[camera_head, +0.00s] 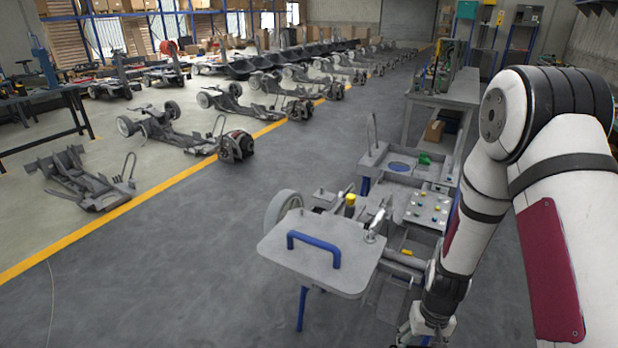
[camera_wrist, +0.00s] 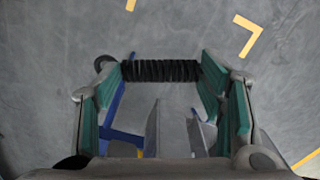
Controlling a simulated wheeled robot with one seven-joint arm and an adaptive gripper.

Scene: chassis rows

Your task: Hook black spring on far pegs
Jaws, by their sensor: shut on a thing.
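The black spring (camera_wrist: 160,71) lies crosswise between the fingertips of my gripper (camera_wrist: 161,70) in the wrist view. The teal finger pads stand at its two ends, and the gripper is shut on it. Below the spring in that view are grey plates and a blue bar, with floor beyond. In the head view my gripper is at the bottom edge, mostly cut off, to the right of the grey work fixture (camera_head: 318,262). The spring cannot be made out there. I cannot clearly pick out the far pegs in either view.
The fixture carries a blue handle (camera_head: 314,248), a yellow knob (camera_head: 350,200) and a panel with coloured knobs (camera_head: 428,208). A grey tray (camera_head: 385,165) with a green part is behind. Car chassis stand in rows at left. The floor between is clear.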

